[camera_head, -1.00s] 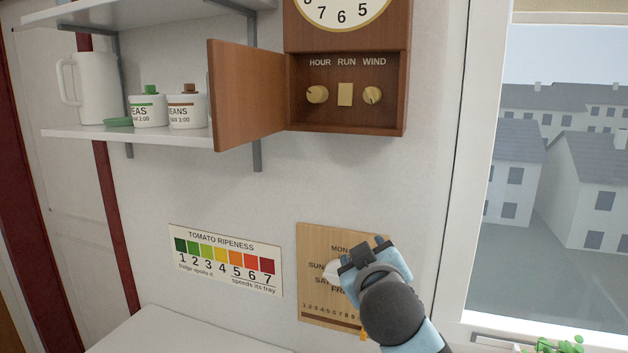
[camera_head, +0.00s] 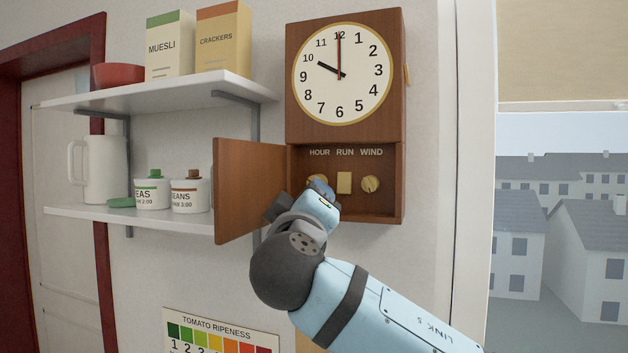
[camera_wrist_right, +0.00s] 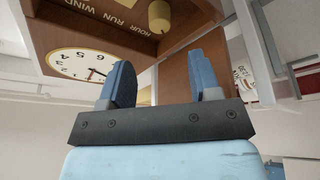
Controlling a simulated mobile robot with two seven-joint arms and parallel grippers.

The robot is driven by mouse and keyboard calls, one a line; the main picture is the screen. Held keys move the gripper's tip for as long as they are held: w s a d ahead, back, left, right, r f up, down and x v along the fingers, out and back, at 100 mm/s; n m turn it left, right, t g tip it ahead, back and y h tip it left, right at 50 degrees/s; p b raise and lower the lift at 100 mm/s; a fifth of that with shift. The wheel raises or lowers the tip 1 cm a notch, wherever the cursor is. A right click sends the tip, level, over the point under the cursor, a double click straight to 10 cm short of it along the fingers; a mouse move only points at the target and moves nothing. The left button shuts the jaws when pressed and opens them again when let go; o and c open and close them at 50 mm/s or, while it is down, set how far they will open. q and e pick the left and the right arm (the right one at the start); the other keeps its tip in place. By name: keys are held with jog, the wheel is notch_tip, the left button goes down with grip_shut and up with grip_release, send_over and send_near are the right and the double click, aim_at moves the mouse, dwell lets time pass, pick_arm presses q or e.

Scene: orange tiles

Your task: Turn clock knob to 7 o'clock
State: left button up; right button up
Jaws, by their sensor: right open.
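The wooden wall clock (camera_head: 345,75) shows its short hand at 10 and a long hand at 12, with a red hand also pointing up. Its lower compartment is open and holds a cream HOUR knob (camera_head: 311,181), a RUN switch (camera_head: 344,183) and a WIND knob (camera_head: 370,184). My right gripper (camera_head: 316,190) is in front of the HOUR knob and partly hides it. In the right wrist view, the gripper (camera_wrist_right: 158,75) is open and empty, with the HOUR knob (camera_wrist_right: 159,16) beyond its fingertips, apart from them. My left gripper is not in view.
The compartment's door (camera_head: 236,190) stands open to the left, close to my right gripper. Shelves (camera_head: 160,92) at left hold boxes, a red bowl, a jug and canisters. A window (camera_head: 560,200) is at the right.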

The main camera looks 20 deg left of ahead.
jog(key=p+x, duration=0.2)
jog(key=x, duration=0.7)
jog(key=shift+p, duration=0.3)
jog(key=c, duration=0.9)
